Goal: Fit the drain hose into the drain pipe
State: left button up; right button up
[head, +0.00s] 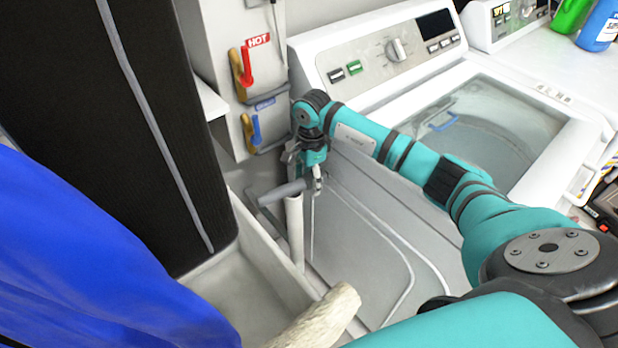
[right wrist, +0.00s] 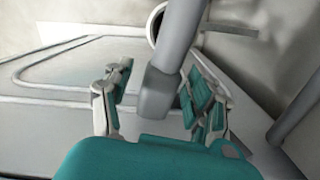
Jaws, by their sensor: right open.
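The white drain pipe (head: 296,235) stands upright beside the washer. The grey drain hose (head: 280,193) shows as a short length across the pipe's top in the head view. In the right wrist view the hose (right wrist: 182,45) runs down to a thicker grey end between my fingers. The pipe's round dark mouth (right wrist: 155,24) is partly hidden behind the hose there. I cannot tell whether any of the hose is inside the pipe. My right gripper (head: 316,180) is open around the hose; it also shows in the right wrist view (right wrist: 158,92). My left gripper is not in view.
The washer (head: 385,215) fills the space beside the pipe. The red HOT valve handle (head: 246,68) and blue valve handle (head: 256,130) are on the wall box close to my right wrist. A black ribbed hamper (head: 100,120) and blue cloth (head: 90,260) crowd the left.

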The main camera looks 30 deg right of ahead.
notch_tip(320, 180, up, 12)
jog(key=b, duration=0.2)
jog(key=shift+d, duration=0.25)
